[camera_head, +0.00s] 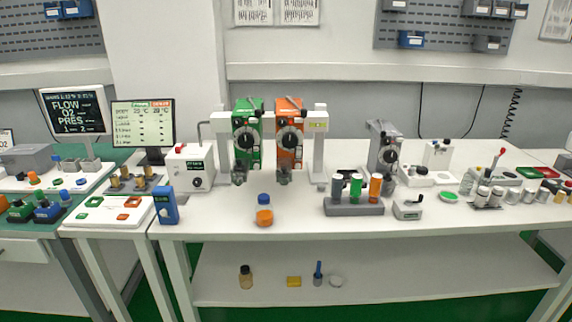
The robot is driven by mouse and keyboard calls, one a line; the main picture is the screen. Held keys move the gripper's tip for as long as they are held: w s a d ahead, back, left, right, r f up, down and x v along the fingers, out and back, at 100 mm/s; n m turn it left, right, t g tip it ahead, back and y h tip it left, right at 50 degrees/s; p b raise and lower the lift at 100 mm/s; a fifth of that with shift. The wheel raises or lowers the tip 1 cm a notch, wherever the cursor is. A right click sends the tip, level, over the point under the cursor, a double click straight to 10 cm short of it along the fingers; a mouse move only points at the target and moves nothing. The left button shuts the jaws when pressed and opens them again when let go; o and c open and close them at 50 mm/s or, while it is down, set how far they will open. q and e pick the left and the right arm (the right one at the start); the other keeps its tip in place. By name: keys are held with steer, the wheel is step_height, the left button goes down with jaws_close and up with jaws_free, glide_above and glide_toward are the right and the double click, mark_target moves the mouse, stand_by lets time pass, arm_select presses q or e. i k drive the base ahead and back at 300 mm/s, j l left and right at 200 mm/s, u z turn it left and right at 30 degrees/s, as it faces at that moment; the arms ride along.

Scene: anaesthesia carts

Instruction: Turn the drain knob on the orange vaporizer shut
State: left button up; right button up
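The orange vaporizer (289,133) hangs upright on the white back bar, just right of the green vaporizer (247,138). It has a large dark dial on its front. A small dark drain part (284,177) shows at its foot; which way its knob is turned is too small to tell. A bottle with an orange body and blue cap (264,211) stands on the table in front of and left of the vaporizer. Neither of my grippers is in view.
The white table (290,232) is clear around the bottle. A grey rack (354,206) with green and orange bottles stands to the right. A white box with a red knob (190,167) and a blue device (166,206) stand to the left.

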mark_target(284, 181)
steer(key=i+l+u, duration=0.15)
steer(key=u, duration=0.3)
steer(key=i+l+u, duration=0.1)
steer(key=l+u, duration=0.15)
steer(key=u, duration=0.2)
steer(key=l+u, duration=0.25)
steer(key=u, duration=0.2)
steer(key=i, duration=0.05)
